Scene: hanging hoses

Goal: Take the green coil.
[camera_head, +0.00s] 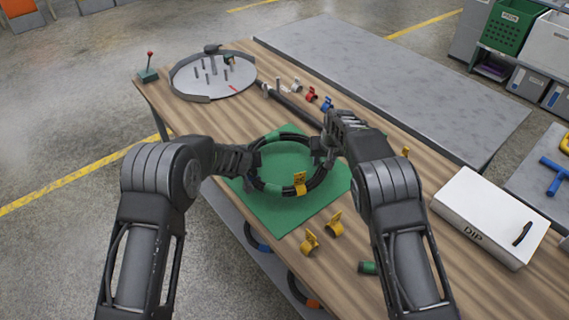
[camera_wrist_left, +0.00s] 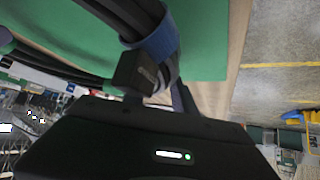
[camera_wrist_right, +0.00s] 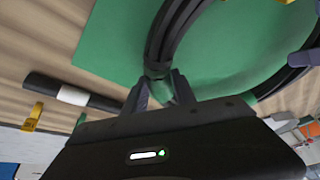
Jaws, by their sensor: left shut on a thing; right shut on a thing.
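The coil, a ring of black hose (camera_head: 318,184) with green on parts of it, is at the green mat (camera_head: 285,218) on the table. Whether it touches the mat is unclear. My left gripper (camera_head: 250,160) is shut on its left side. In the left wrist view a blue band (camera_wrist_left: 160,40) wraps the black hose (camera_wrist_left: 120,15) by the fingers. My right gripper (camera_head: 324,152) is shut on its right side; the right wrist view shows the fingers (camera_wrist_right: 160,90) at the hose (camera_wrist_right: 170,35). A yellow clip (camera_head: 300,183) sits on the near side of the ring.
Loose yellow clips (camera_head: 309,242) lie near the mat. A round grey tray (camera_head: 210,78) with pegs stands at the far left, a white box (camera_head: 488,217) marked DIP at the right. A dark bar (camera_head: 295,106) lies behind the coil. Hoses with blue (camera_head: 258,240) and orange (camera_head: 312,303) bands show below the table edge.

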